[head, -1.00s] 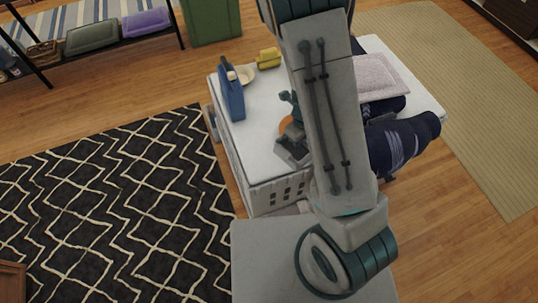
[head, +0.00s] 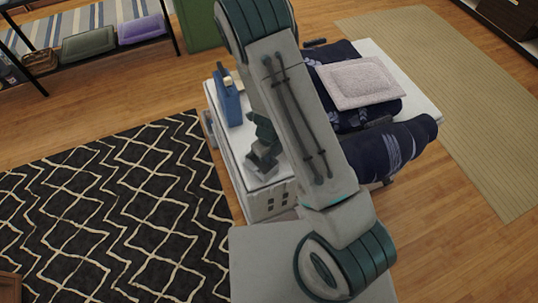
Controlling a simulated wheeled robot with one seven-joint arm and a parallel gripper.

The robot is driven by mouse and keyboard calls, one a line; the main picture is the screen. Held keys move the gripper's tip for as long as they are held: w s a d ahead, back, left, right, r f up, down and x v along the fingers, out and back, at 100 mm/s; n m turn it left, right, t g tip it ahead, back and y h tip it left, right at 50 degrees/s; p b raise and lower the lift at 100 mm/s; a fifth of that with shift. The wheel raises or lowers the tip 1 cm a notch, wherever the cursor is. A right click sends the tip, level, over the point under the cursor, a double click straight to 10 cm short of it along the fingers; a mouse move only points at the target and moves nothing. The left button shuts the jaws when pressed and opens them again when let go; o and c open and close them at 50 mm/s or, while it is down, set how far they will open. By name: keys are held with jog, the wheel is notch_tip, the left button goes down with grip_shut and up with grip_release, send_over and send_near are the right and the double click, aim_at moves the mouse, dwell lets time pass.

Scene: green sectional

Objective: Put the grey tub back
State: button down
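A dark green and grey part at the arm's far end (head: 264,155) shows left of the arm, over the white top. Its fingers cannot be made out, so I cannot tell whether my gripper is open or shut. Nothing is seen held.
A blue bottle (head: 228,98) stands on the white top (head: 413,82), left of my arm. A low shelf at upper left holds a grey-green tub-like piece (head: 88,43) and a purple one (head: 141,28). A green bin (head: 196,22) stands behind. Black patterned rug lies left, beige rug right.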

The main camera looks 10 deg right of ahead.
jog(key=shift+f, duration=0.1)
jog(key=c, duration=2)
grip_release()
jog(key=o, duration=0.4)
jog(key=shift+c, duration=0.2)
